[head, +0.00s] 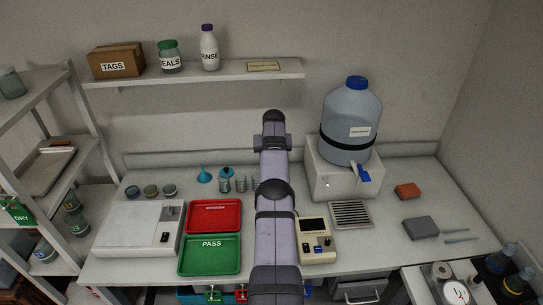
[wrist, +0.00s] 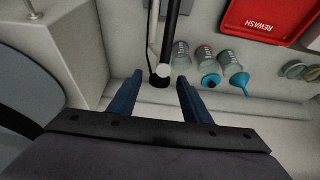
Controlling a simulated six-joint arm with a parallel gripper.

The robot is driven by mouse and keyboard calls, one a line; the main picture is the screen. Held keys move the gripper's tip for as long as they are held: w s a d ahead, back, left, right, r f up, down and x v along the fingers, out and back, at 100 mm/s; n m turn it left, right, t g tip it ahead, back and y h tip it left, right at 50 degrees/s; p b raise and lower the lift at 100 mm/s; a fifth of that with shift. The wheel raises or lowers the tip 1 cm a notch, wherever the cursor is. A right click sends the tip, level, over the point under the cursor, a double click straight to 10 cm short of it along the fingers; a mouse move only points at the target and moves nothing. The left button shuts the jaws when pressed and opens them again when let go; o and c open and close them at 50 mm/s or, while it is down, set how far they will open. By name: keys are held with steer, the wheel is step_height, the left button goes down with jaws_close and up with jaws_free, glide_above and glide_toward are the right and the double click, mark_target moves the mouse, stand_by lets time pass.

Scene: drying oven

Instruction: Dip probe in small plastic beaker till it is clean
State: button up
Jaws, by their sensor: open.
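My gripper (wrist: 159,80) is open in the wrist view, its two blue fingers apart. A dark upright rod (wrist: 171,32) with a pale rounded end shows between and beyond the fingers, beside a thin pale rod; it may be the probe or its stand, I cannot tell which. No finger visibly touches it. Several small clear containers (wrist: 205,60) stand to the right of the fingers; they also show in the head view (head: 240,185), left of my arm. Which one is the small plastic beaker is unclear. In the head view my arm hides the fingers and the probe.
A red REWASH tray (head: 214,216) and green PASS tray (head: 210,255) lie left of my arm. A beige meter (head: 316,242) sits right of it. A large blue-capped carboy (head: 349,118) stands on a white block (head: 335,180). A blue funnel (head: 204,174) is near the wall.

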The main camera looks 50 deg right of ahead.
steer(key=shift+f, duration=0.1)
steer(key=shift+c, duration=0.6)
jaws_close()
steer(key=shift+f+b, duration=0.1)
steer(key=shift+b, duration=0.7)
steer(key=shift+r+b, duration=0.2)
steer(key=shift+b, duration=0.95)
